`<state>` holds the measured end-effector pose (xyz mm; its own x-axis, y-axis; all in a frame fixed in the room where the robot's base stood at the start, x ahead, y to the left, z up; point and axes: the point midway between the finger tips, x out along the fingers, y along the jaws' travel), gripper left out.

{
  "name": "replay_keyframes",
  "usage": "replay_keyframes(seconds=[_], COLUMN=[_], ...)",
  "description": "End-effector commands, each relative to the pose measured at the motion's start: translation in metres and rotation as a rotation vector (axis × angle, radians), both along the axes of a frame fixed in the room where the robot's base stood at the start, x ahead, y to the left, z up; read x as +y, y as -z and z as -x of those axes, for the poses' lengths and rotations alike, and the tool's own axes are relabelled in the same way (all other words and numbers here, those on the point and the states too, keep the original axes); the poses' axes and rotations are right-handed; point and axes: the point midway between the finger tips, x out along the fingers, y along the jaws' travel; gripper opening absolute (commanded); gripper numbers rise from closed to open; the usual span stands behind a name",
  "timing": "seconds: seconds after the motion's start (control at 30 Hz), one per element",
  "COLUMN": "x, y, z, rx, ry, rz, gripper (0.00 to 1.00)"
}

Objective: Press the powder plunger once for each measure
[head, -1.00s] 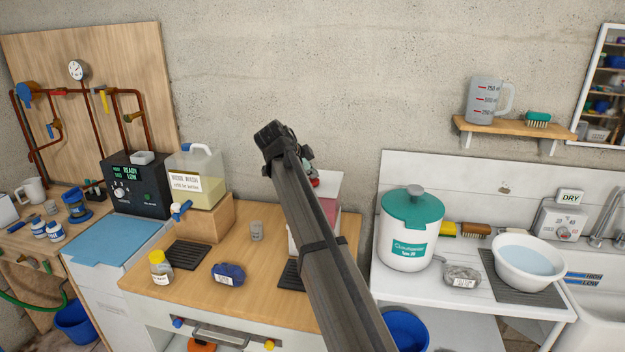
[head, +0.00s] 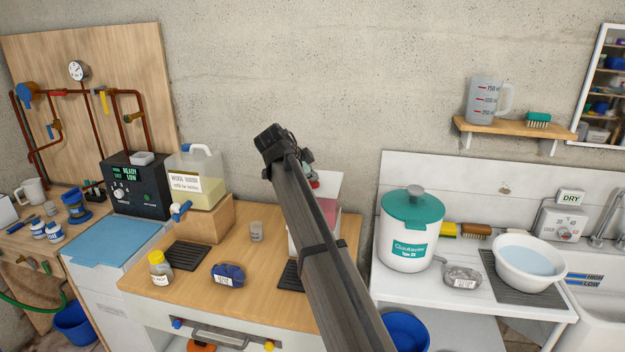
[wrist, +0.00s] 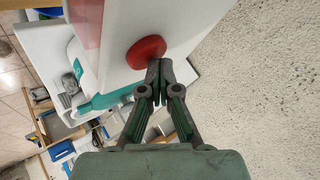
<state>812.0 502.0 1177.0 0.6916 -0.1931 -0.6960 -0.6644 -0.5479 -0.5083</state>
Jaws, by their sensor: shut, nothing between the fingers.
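The powder dispenser is a white box with a pinkish-red front (head: 327,208), mostly hidden behind my arm in the head view. Its round red plunger (wrist: 147,52) stands out from a white face in the wrist view, and a bit of it shows beside my arm in the head view (head: 315,184). My gripper (wrist: 160,68) is shut and empty. Its fingertips are right at the plunger's edge in the wrist view; I cannot tell if they touch it. In the head view the gripper is mostly hidden behind my arm.
A small grey cup (head: 256,232), a blue labelled item (head: 228,276), a yellow-capped jar (head: 160,270) and a dark ribbed mat (head: 187,255) are on the wooden counter (head: 205,285). A yellowish liquid jug (head: 200,180) stands on a wooden block. A teal-lidded white tub (head: 408,240) stands right.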

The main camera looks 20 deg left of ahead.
Motion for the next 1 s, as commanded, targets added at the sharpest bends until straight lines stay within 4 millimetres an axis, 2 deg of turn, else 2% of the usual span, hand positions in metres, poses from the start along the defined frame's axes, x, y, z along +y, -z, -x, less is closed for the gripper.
replay_keyframes(seconds=[0.27, 0.7, 1.0], x=[0.000, 0.001, 0.000], y=[-0.001, -0.025, -0.026], z=[0.000, 0.000, 0.000], rx=[0.004, 0.001, 0.001], ry=[0.000, 0.000, 0.000], rz=[0.000, 0.000, 0.000], gripper=[0.00, 0.00, 0.00])
